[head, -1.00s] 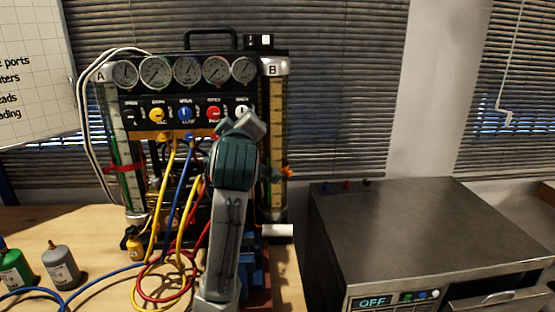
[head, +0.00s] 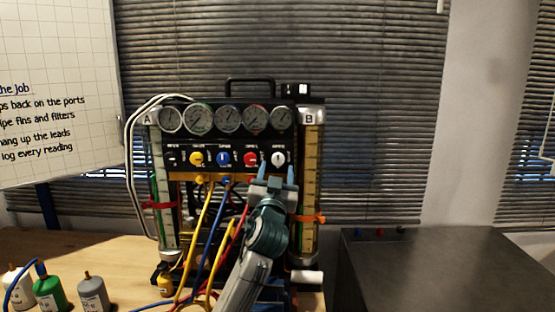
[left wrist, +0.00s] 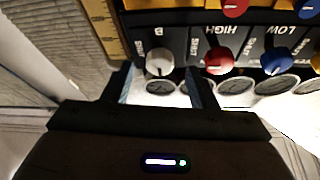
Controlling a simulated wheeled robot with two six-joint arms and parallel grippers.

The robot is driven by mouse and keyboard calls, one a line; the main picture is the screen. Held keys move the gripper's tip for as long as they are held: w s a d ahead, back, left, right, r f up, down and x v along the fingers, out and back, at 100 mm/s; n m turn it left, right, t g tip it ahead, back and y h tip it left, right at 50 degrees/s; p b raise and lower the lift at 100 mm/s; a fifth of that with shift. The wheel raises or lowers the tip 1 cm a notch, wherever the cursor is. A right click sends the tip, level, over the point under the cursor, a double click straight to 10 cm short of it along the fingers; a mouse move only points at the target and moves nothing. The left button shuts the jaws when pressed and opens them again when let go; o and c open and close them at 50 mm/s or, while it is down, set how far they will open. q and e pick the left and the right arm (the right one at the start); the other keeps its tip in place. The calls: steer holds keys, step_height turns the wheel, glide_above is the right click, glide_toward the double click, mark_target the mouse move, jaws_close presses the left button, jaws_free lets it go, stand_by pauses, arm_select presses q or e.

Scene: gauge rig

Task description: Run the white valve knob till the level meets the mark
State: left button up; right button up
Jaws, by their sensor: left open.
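The white valve knob (head: 278,158) is at the right end of the knob row on the black gauge rig panel. My left gripper (head: 272,174) is open just in front of and below it. In the left wrist view the white knob (left wrist: 160,62) shows between the two spread fingers (left wrist: 162,88), with no finger seen closed on it. Glass tube B (head: 310,185) stands at the right with an orange band (head: 313,218). Tube A (head: 157,180) stands at the left with a red band (head: 160,205). I cannot clearly tell tube B's liquid level. My right gripper is out of view.
A red knob (head: 250,158) is beside the white one, with blue (head: 223,158) and yellow (head: 197,159) knobs further left. Yellow, blue and red hoses hang below the panel. Bottles (head: 93,294) stand at the front left. A grey metal box (head: 440,270) is at the right.

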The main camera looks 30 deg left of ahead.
mark_target(278, 162)
arm_select(q)
steer(key=shift+x, duration=1.25)
steer(key=shift+w+a+r+p, duration=0.2)
steer(key=shift+w+r+p, duration=0.05)
steer(key=shift+w+p, duration=0.15)
